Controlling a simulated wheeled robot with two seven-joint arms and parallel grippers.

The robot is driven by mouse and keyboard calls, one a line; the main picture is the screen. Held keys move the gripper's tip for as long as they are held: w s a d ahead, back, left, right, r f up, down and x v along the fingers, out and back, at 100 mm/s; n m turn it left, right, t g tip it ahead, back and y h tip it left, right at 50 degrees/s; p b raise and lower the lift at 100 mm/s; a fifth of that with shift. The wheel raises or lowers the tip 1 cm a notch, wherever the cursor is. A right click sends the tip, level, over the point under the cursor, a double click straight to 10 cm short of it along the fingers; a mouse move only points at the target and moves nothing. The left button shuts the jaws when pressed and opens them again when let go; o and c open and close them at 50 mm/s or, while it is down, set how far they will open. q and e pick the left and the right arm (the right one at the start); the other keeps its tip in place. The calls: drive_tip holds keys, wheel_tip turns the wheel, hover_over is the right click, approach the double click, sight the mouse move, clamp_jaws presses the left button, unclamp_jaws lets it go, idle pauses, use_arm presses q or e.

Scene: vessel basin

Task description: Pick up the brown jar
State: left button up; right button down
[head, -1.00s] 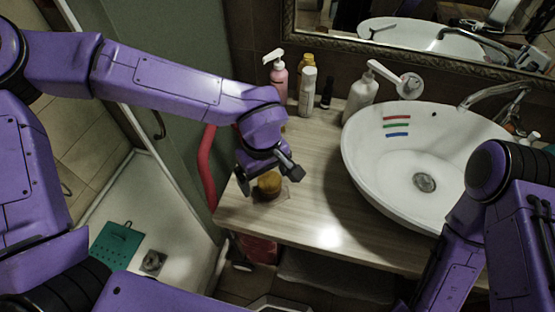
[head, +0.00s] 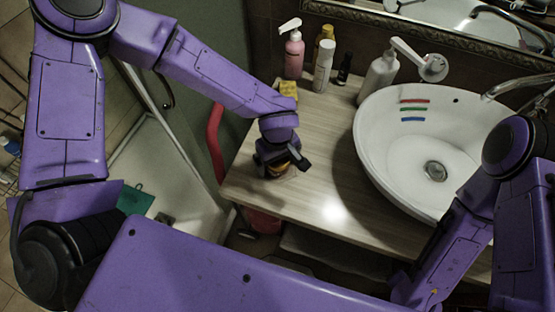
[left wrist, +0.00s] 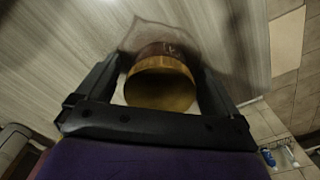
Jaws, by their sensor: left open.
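The brown jar (head: 279,168) stands near the left front part of the wooden counter, with a golden-brown lid. Most of it is hidden behind my left gripper (head: 284,163) in the head view. In the left wrist view the jar (left wrist: 160,84) sits between the two open fingers of my left gripper (left wrist: 155,85), with a gap visible on each side. A darker label band with a light mark shows on its side. My right arm comes in at the right of the head view, but its gripper does not show.
A white basin (head: 385,150) fills the right of the counter (head: 320,190). Pink (head: 294,55), white (head: 323,68) and pump bottles (head: 378,78) stand at the back, with a yellow sponge (head: 288,89) nearer. A red tube (head: 214,145) hangs left of the counter.

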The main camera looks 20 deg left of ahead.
use_arm(q)
drive_tip(key=c, duration=1.2)
drive_tip(key=shift+r, duration=0.15)
